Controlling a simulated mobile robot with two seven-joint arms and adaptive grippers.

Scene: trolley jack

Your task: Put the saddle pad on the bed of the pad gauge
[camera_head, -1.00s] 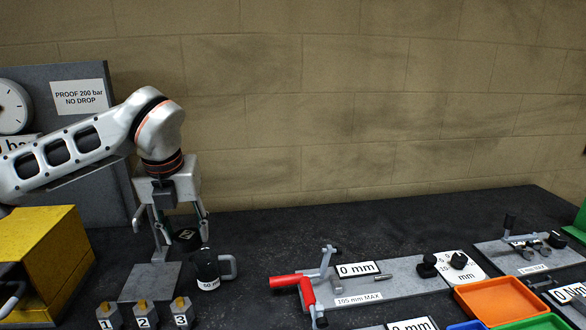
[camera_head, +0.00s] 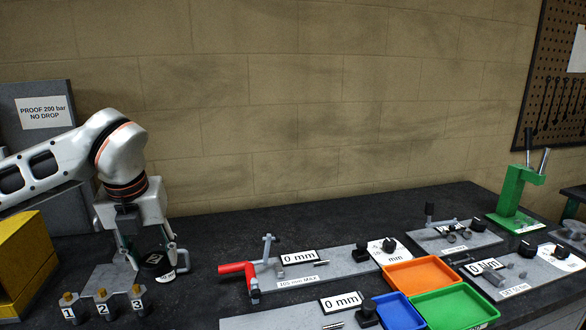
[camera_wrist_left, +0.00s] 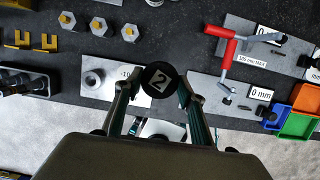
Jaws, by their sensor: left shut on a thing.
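No label names the pad gauge. My right gripper is not in view.
Three numbered posts (camera_head: 103,308) stand in front of the plate. A rig with a red lever (camera_head: 236,268) and a "0 mm" display (camera_head: 300,257) stands to the right. Orange (camera_head: 420,272), blue and green trays lie further right.

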